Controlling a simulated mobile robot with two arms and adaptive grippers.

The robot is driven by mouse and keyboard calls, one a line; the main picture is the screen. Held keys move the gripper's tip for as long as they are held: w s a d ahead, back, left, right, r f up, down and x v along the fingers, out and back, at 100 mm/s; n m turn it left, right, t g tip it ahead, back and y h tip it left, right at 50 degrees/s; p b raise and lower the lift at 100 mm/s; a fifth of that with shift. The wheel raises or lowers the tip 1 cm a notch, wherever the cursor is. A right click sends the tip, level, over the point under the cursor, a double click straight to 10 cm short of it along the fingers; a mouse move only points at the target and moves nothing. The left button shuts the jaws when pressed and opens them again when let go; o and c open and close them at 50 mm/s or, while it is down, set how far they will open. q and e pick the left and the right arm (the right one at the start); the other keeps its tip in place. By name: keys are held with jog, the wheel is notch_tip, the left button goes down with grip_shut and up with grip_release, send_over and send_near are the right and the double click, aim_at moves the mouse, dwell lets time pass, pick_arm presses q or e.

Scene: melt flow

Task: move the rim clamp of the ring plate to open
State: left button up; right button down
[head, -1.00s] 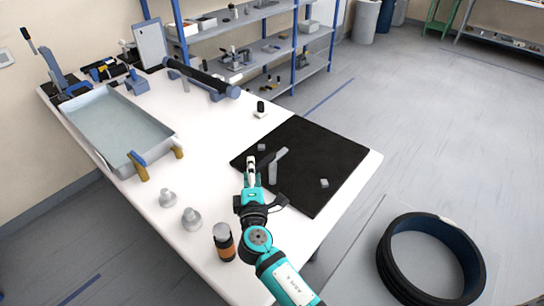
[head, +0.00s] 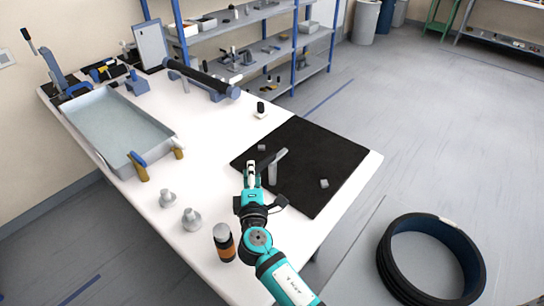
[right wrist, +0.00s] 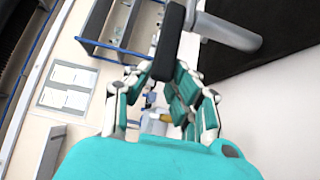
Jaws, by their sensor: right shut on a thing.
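The rim clamp (head: 273,172) looks like a grey post with a lever on top, standing at the left part of a black square plate (head: 312,150) on the white table. The clamp's lever has a dark handle, which shows large in the right wrist view (right wrist: 169,42) with a grey bar beside it. My right gripper (head: 251,168) is at the left end of the lever, its fingers closed around the dark handle. The fingers partly hide the handle in the head view. No ring shape shows on the black plate. My left gripper is not in view.
Two small grey blocks, one of them at the right (head: 324,183), lie on the plate. Grey knobbed weights (head: 191,219) and a dark bottle with an orange band (head: 224,243) stand left of my arm. A tray (head: 118,130) stands further left. A black ring (head: 430,262) lies on the floor.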

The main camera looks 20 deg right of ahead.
jog(key=shift+s+d+r, duration=0.1)
jog(key=shift+d, duration=0.1)
dwell(0.5)
jog(key=shift+s+d, duration=0.6)
jog(key=shift+s, duration=0.1)
